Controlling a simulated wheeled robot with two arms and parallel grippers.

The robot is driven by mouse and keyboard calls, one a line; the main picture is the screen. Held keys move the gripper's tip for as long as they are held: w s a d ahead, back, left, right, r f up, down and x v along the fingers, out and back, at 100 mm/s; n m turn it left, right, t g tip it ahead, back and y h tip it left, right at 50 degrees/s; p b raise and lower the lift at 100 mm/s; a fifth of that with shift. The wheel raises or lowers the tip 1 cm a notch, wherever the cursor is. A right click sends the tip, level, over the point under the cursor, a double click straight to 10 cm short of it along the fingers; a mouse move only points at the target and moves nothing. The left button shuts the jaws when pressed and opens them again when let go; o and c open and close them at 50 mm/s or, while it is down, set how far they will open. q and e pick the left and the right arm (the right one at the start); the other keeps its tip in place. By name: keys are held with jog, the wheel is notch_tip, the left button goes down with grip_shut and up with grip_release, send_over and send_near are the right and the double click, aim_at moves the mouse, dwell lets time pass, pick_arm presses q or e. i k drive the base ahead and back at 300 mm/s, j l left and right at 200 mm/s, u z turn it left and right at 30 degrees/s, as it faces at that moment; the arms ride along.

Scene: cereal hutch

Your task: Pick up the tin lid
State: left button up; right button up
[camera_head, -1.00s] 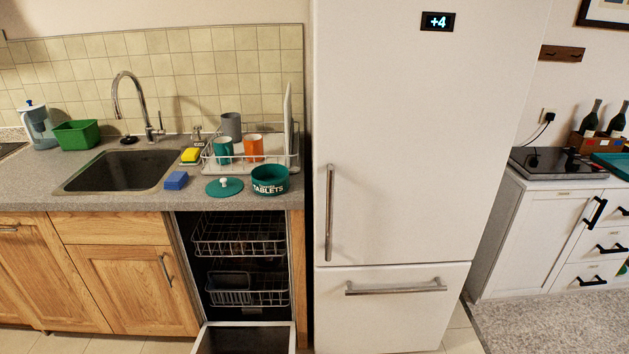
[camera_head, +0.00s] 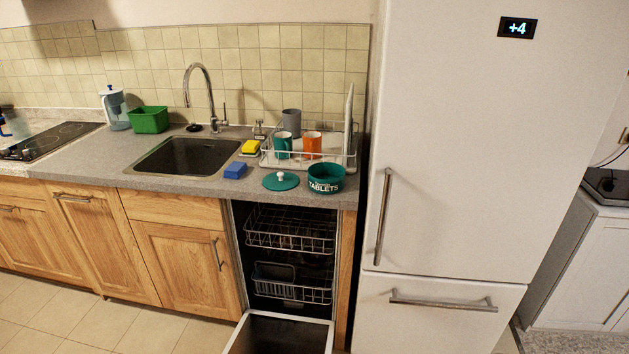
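The tin lid (camera_head: 281,181) is a round teal disc with a pale knob on top. It lies flat on the grey counter near the front edge, above the open dishwasher. The teal tin (camera_head: 326,178), marked "TABLETS", stands open just to the right of the lid. Neither of my grippers shows in the head view.
A dish rack (camera_head: 345,160) with cups stands behind the lid. A blue sponge (camera_head: 235,171) lies to its left, beside the sink (camera_head: 187,156). The dishwasher (camera_head: 290,228) below is open, its door (camera_head: 280,335) lowered. A tall white fridge (camera_head: 450,150) stands to the right.

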aim_at(277, 181)
jog(key=j+z, duration=0.3)
jog(key=z, duration=0.15)
jog(key=k+j+z, duration=0.1)
jog(key=j+z, duration=0.15)
jog(key=z, duration=0.2)
jog(key=k+j+z, duration=0.1)
jog(key=j+z, duration=0.15)
jog(key=z, duration=0.15)
jog(key=j+z, duration=0.2)
jog(key=z, duration=0.25)
jog(key=k+j+z, duration=0.15)
jog(key=z, duration=0.3)
jog(key=k+j+z, duration=0.1)
jog(key=z, duration=0.35)
jog(key=k+j+z, duration=0.1)
jog(key=z, duration=0.3)
jog(key=k+j+z, duration=0.1)
jog(key=z, duration=0.35)
jog(key=k+j+z, duration=0.2)
jog(key=k+z, duration=0.6)
